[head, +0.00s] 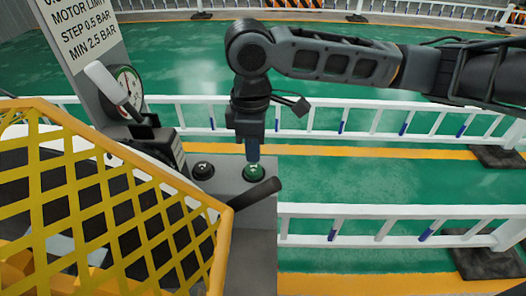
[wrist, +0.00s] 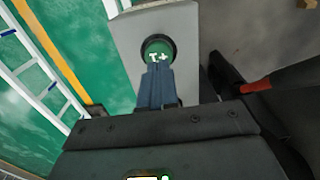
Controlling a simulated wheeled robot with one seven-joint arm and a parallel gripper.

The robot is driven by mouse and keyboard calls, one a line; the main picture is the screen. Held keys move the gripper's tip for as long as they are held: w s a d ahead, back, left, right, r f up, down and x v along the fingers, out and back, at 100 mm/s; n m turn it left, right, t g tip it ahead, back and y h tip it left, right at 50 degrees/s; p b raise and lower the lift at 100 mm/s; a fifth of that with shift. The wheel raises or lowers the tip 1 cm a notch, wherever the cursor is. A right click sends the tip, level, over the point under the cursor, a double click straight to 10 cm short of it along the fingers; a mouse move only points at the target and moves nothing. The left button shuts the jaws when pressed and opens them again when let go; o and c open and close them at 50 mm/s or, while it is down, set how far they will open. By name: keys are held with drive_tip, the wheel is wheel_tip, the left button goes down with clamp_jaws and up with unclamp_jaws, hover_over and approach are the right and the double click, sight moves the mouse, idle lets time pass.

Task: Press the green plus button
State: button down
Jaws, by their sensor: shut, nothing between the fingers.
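The green plus button (head: 254,173) sits on the grey panel of the machine, to the right of a black button (head: 203,170). In the wrist view the green button (wrist: 157,51) shows a white "T+" mark inside a dark ring. My gripper (head: 253,158) points down at the green button with its fingers shut and empty. In the wrist view the shut fingertips (wrist: 158,67) overlap the button's lower edge. I cannot tell whether they touch it.
A black lever handle (head: 255,194) sticks out just in front of the green button. A yellow mesh guard (head: 110,190) fills the lower left. White railings (head: 400,211) run behind and to the right.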

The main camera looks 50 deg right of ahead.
sight(254, 168)
wheel_tip(254, 168, up, 9)
drive_tip(key=shift+r, duration=0.15)
idle(1.8)
